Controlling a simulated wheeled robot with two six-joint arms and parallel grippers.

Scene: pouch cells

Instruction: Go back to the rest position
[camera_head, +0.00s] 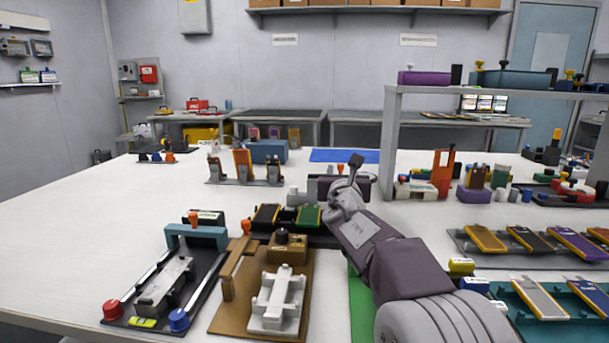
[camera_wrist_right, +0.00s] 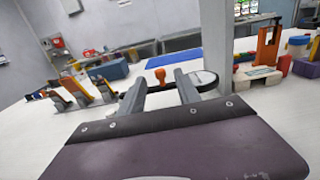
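My right arm comes in from the lower right in the head view. Its gripper (camera_head: 350,178) is above the table, past the middle fixtures, pointing toward the back. In the right wrist view the two fingers of the right gripper (camera_wrist_right: 160,92) stand apart. An orange knob shows between them, and I cannot tell its distance; nothing appears gripped. My left arm and gripper are not in the head view. The white table (camera_head: 60,240) lies under the right arm.
A fixture with a blue bridge (camera_head: 196,235) and a brown fixture (camera_head: 228,318) stand at front left. A grey shelf frame (camera_head: 391,140) rises to the right of the gripper. Trays of pouch cells (camera_head: 540,300) lie at right. A blue mat (camera_head: 343,155) lies behind. The table's left part is clear.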

